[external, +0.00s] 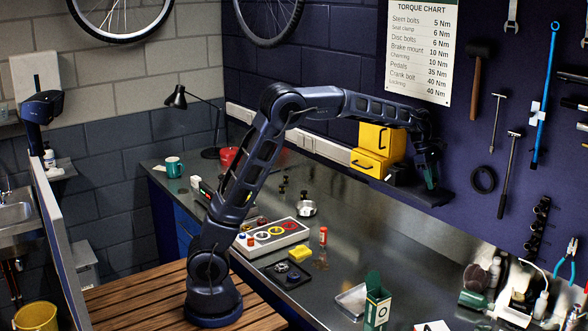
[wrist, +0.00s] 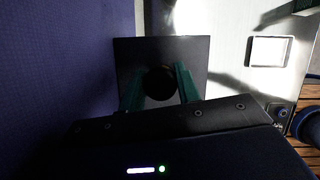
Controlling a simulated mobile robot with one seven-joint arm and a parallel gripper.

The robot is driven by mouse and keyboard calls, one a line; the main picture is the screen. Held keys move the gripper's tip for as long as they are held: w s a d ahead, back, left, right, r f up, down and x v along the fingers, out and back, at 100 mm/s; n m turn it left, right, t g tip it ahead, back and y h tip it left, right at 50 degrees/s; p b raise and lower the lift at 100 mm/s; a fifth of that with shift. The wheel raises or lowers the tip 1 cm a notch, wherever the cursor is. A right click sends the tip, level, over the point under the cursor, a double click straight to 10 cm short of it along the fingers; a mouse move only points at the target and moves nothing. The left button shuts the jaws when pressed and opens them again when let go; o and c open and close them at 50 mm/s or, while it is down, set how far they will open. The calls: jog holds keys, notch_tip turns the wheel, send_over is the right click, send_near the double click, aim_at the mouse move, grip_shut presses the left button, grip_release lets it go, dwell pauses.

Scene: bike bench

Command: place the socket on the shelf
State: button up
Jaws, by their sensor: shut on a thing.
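My gripper (external: 431,183) is low over the right end of the dark wall shelf (external: 446,196). In the wrist view, the teal fingers of my gripper (wrist: 159,92) are shut on a dark round socket (wrist: 158,82). The dark square shelf end (wrist: 138,50) lies behind the socket there. I cannot tell whether the socket touches the shelf or hangs just above it. In the external view the fingers hide the socket.
Yellow drawer boxes (external: 376,150) stand on the shelf left of my gripper. The purple tool wall (external: 500,90) rises close behind, with a black ring (external: 483,180) to the right. Below is the metal bench (external: 350,262) with a parts tray (external: 272,240) and small items.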

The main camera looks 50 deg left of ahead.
jog(key=shift+f, duration=0.65)
jog(key=shift+f, duration=0.1)
jog(key=o, duration=1.1)
jog(key=shift+c, duration=0.2)
